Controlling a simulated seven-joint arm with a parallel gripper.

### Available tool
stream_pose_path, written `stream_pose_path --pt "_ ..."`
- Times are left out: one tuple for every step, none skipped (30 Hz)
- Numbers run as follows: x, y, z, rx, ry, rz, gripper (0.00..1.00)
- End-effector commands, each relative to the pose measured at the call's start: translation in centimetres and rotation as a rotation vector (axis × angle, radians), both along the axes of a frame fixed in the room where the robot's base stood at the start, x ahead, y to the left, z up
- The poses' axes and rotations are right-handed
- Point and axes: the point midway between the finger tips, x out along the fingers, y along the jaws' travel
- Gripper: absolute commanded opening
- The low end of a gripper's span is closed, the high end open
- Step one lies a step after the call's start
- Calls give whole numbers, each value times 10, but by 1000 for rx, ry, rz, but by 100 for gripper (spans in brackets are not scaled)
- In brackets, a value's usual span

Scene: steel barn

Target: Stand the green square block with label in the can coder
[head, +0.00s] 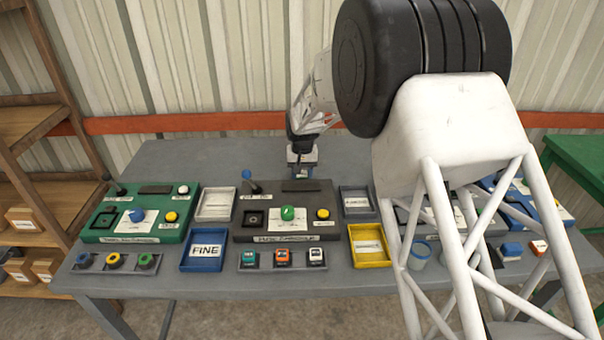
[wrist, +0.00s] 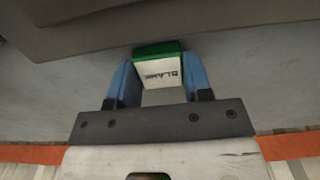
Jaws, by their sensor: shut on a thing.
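My gripper (wrist: 158,75) is shut on a green square block (wrist: 158,49), with the block between its two blue fingers. The block has a white label with dark print, upside down in the wrist view, that seems to read BLANK. In the head view my gripper (head: 301,160) hangs at the back of the table, behind the dark middle station (head: 285,232). The block is too small there to make out. I cannot tell from the small plates which station is the can coder. The middle station has a square socket (head: 254,219), a green knob and a yellow button.
A green station (head: 110,238) stands left, a blue one (head: 548,213) right; my arm hides much of another. A blue FINE tray (head: 208,264), yellow tray (head: 371,260), pale tray (head: 214,217) and grey tray (head: 356,209) flank the middle station. The table's back left is clear.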

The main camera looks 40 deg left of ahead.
Motion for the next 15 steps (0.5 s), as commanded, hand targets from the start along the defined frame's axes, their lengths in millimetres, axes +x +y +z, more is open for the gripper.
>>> stream_pose_path --pt "0 0 -2 1 -1 0 23" --pt "0 0 -3 1 -1 0 23" --pt "0 0 -3 1 -1 0 23" --pt "0 0 -4 1 -1 0 23" --pt "0 0 -4 1 -1 0 23" --pt "0 0 -3 1 -1 0 23" --pt "0 0 -3 1 -1 0 23" --pt "0 0 -3 1 -1 0 23" --pt "0 0 -3 1 -1 0 23" --pt "0 0 -3 1 -1 0 23" --pt "0 0 -4 1 -1 0 23" --pt "0 0 -4 1 -1 0 23" --pt "0 0 -5 1 -1 0 23" --pt "0 0 -5 0 0 0 23" --pt "0 0 -6 0 0 0 23"
